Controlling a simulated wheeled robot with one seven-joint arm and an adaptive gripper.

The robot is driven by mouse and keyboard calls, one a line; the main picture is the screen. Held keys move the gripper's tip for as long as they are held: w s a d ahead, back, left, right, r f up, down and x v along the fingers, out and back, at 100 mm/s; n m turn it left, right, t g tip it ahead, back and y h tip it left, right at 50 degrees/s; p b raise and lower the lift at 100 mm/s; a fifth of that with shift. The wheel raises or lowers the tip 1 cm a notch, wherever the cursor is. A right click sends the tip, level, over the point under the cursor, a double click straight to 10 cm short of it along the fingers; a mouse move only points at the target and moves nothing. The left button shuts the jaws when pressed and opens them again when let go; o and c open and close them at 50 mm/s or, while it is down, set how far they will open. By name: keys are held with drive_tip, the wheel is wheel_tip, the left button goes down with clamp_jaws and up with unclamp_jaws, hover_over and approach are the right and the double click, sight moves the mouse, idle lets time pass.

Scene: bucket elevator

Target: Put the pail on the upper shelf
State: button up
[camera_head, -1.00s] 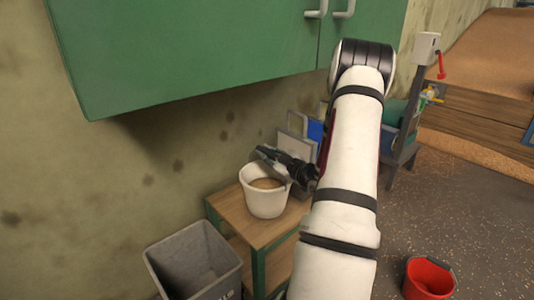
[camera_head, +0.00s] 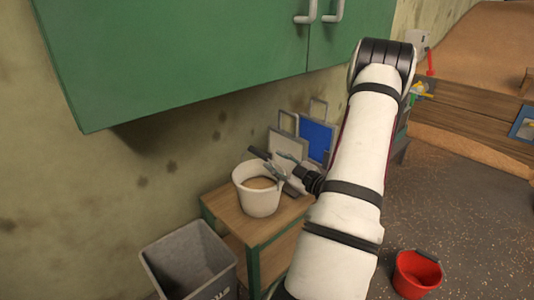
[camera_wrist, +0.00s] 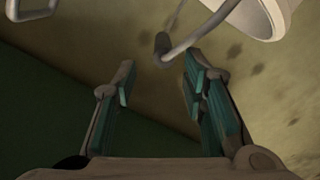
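The white pail (camera_head: 257,200), with brown material inside, stands upright on a small wooden table (camera_head: 226,213). My gripper (camera_head: 264,163) is at the pail's rear right rim, reaching in from the right. In the wrist view my gripper (camera_wrist: 158,64) has its two fingers apart with nothing held between them. The white pail (camera_wrist: 258,14) shows at the top right there, beyond the right finger. A grey bent bar (camera_wrist: 180,46) lies just past the fingertips; I cannot tell whether it is the pail's handle. No upper shelf is clearly visible.
A green wall cabinet (camera_head: 190,60) with pale handles hangs above the table. Grey and blue panels (camera_head: 318,138) with handles stand behind the pail. A grey bin (camera_head: 190,262) is at the lower left, and a red bucket (camera_head: 416,274) is on the floor at right.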

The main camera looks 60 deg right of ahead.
drive_tip(key=shift+p+v, duration=0.3)
drive_tip(key=shift+v, duration=1.25)
